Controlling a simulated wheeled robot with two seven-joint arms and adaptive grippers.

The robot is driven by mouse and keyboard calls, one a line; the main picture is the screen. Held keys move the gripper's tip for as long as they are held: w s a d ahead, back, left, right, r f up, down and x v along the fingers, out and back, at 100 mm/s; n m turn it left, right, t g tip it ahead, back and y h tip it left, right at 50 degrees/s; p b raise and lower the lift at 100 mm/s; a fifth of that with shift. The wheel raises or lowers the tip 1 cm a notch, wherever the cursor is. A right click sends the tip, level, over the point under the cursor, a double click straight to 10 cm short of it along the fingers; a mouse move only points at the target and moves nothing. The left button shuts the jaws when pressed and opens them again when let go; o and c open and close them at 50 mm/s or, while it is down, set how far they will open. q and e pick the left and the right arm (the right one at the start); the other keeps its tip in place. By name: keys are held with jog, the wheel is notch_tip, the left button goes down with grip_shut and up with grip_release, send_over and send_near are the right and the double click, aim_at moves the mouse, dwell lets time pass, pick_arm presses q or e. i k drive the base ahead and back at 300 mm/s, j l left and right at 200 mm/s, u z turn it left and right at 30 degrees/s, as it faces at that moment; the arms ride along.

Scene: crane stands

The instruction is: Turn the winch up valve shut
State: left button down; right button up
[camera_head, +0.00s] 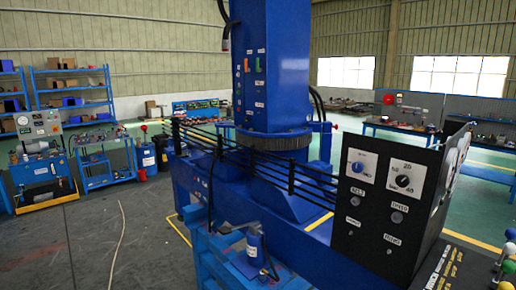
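I cannot tell for sure which part is the winch up valve. A black control box (375,215) stands at the right, with a blue-centred dial (358,168), a black-centred dial (403,181) and small knobs with labels too small to read. Levers with coloured ball knobs, among them a green one (509,248), stand at the lower right edge and are partly cut off. The blue crane column (275,90) carries a small orange part (246,65) and a green part (258,65). Neither of my grippers shows.
The blue crane base (225,180) fills the middle, with black rods along its top. A small blue cylinder (255,247) stands on a blue frame in front. Shelves (72,90) and a blue bench machine (40,165) stand left. The grey floor (110,235) at left is mostly clear.

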aim_at(258, 69)
jog(key=i+j+z, duration=0.15)
jog(key=i+j, duration=0.25)
jog(key=j, duration=0.2)
jog(key=i+j+z, duration=0.2)
jog(key=i+j, duration=0.15)
jog(key=j, duration=0.25)
jog(key=i+j+z, duration=0.15)
jog(key=i+j, duration=0.15)
jog(key=j, duration=0.4)
jog(key=i+j+z, duration=0.15)
jog(key=i+j, duration=0.15)
jog(key=j, duration=0.45)
jog(key=i+j+z, duration=0.2)
jog(key=j, duration=0.5)
jog(key=i+j+z, duration=0.15)
jog(key=j, duration=0.65)
jog(key=i+j+z, duration=0.2)
jog(key=j, duration=0.6)
jog(key=i+j+z, duration=0.15)
jog(key=j, duration=0.7)
jog(key=k+l, duration=0.05)
